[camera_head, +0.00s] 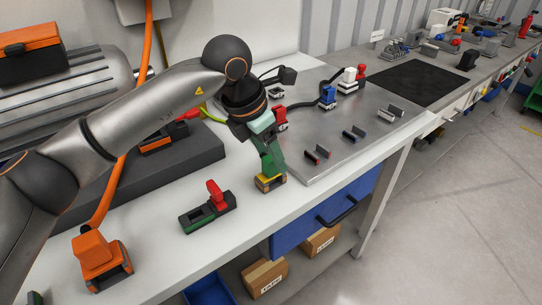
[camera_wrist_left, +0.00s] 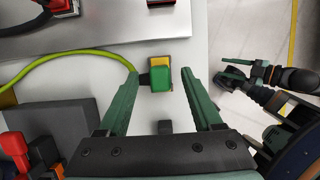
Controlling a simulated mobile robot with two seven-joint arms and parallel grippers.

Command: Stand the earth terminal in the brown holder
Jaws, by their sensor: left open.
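The earth terminal (camera_head: 270,183), a small green and yellow block with brownish lower sides in the head view, stands upright on the white bench. In the left wrist view the same terminal (camera_wrist_left: 160,76) lies between my left gripper's fingertips, with gaps beside it. My left gripper (camera_head: 270,165) is open, pointing down over the terminal. My right gripper (camera_wrist_left: 238,75) shows only in the left wrist view, off the bench's side, its opening unclear. I cannot tell which is brown.
White, blue and red terminals stand at the back of the metal plate (camera_head: 345,165). A yellow-green cable (camera_wrist_left: 70,55) runs towards the terminal. A red and green device (camera_head: 207,207) and an orange tool (camera_head: 100,262) are on the bench. A blue drawer (camera_head: 325,210) is below.

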